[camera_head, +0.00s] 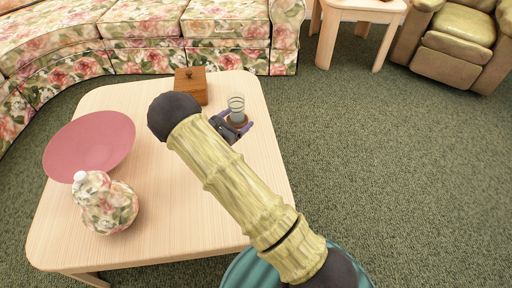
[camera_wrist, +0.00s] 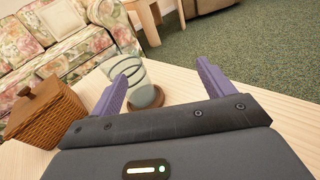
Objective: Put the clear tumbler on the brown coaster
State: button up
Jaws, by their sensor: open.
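The clear tumbler (camera_head: 237,103), with thin rings around it, stands upright near the far right edge of the pale wooden table. It also shows in the wrist view (camera_wrist: 132,72), where it looks tilted with the camera. The brown coaster (camera_head: 238,124) is directly under it, and the tumbler's base appears to rest on it; the coaster also shows in the wrist view (camera_wrist: 153,101). My gripper (camera_head: 234,120) is open, with purple fingers spread near the tumbler. In the wrist view my gripper (camera_wrist: 165,63) has its left finger close in front of the tumbler; contact cannot be told.
A wooden lidded box (camera_head: 191,86) stands left of the tumbler. A pink bowl (camera_head: 90,145) and a floral jar (camera_head: 106,203) are on the table's left side. A floral sofa (camera_head: 150,50) lies behind. Carpet is open to the right.

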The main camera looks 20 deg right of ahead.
jog(key=s+d+r+m+g+y, duration=0.2)
jog(key=s+d+m+g, duration=0.3)
jog(key=s, duration=0.3)
jog(key=s+d+r+m+g+y, duration=0.2)
jog(key=s+d+m+g, duration=0.1)
jog(key=s+m+g, duration=0.3)
jog(key=s+a+r+m+t+y, duration=0.1)
jog(key=s+a+r+m+y, duration=0.1)
jog(key=s+m, duration=0.4)
jog(key=s+a+r+m+t+y, duration=0.2)
jog(key=s+a+r+m+y, duration=0.1)
jog(key=s+r+m+y, duration=0.2)
jog(key=s+m+y, duration=0.2)
jog(key=s, duration=0.2)
jog(key=shift+r+m, duration=0.25)
jog(key=shift+m, duration=0.05)
jog(key=shift+s+r, duration=0.1)
jog(key=shift+r, duration=0.05)
jog(key=w+p+v, duration=0.3)
jog(key=p+v, duration=1.1)
jog(key=w+r+p+v, duration=0.1)
jog(key=w+p+v, duration=0.1)
jog(key=p+v, duration=1.2)
jog(key=w+r+p+v, duration=0.1)
jog(key=w+p+v, duration=0.2)
jog(key=p+v, duration=1.1)
jog(key=shift+w+p, duration=0.35)
jog(key=shift+p, duration=0.25)
jog(key=shift+f, duration=0.2)
